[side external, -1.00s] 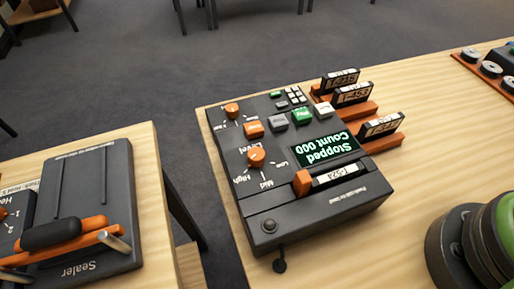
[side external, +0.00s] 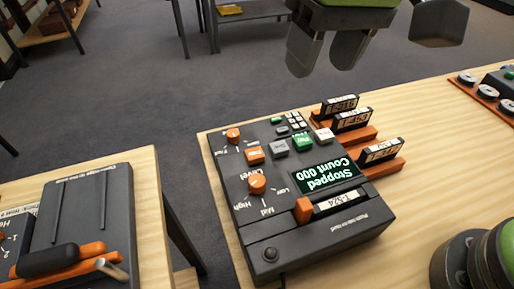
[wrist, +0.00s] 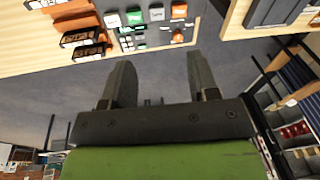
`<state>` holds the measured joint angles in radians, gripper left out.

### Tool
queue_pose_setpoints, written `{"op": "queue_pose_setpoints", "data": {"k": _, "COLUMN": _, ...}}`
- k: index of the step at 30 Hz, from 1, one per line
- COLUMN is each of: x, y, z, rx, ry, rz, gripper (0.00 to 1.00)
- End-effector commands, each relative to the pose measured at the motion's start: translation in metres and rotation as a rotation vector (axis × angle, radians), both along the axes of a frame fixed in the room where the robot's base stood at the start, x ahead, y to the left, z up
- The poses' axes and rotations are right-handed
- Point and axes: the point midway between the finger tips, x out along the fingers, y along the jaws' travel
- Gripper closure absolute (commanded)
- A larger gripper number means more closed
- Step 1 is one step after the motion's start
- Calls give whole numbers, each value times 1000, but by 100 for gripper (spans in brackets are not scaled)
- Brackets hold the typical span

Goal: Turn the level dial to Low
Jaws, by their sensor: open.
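The level dial (side external: 257,184) is an orange round knob on the left part of the dark machine's sloped top. The labels High, Mid and Low fan out on its near side, with Low toward the display. I cannot clearly tell which label its mark points to. My gripper (side external: 322,62) hangs at the top of the side view, above and beyond the machine, apart from the dial. Its two grey fingers are spread with nothing between them. They also show in the wrist view (wrist: 162,80), over the floor. The level dial is not visible there.
The machine's display (side external: 325,176) reads Stopped, Count 000. A second orange knob (side external: 233,134) and a row of buttons, including a green one (side external: 303,142), sit near the dial. Cassettes (side external: 352,120) stand on orange racks to the right. A sealer (side external: 75,225) stands on another table at left.

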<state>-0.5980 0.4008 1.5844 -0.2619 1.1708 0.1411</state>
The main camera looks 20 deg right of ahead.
Motion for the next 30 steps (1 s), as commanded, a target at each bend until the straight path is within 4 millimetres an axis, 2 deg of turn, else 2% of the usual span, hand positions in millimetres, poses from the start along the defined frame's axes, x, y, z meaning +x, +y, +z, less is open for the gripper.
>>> {"op": "queue_pose_setpoints", "data": {"k": 1, "x": 1, "y": 20, "z": -18, "rx": -30, "ry": 27, "rz": 39, "gripper": 45}}
{"op": "queue_pose_setpoints", "data": {"k": 3, "x": 0, "y": 41, "z": -39, "rx": -64, "ry": 53, "rz": 77, "gripper": 45}}
{"op": "queue_pose_setpoints", "data": {"k": 6, "x": -3, "y": 63, "z": -62, "rx": -103, "ry": 77, "rz": 120, "gripper": 45}}
{"op": "queue_pose_setpoints", "data": {"k": 9, "x": -6, "y": 75, "z": -78, "rx": -128, "ry": 89, "rz": 143, "gripper": 45}}
{"op": "queue_pose_setpoints", "data": {"k": 17, "x": -9, "y": 80, "z": -105, "rx": -142, "ry": 97, "rz": 154, "gripper": 45}}
{"op": "queue_pose_setpoints", "data": {"k": 24, "x": -9, "y": 80, "z": -150, "rx": -141, "ry": 96, "rz": 152, "gripper": 45}}
{"op": "queue_pose_setpoints", "data": {"k": 30, "x": -8, "y": 80, "z": -176, "rx": -139, "ry": 92, "rz": 152, "gripper": 45}}
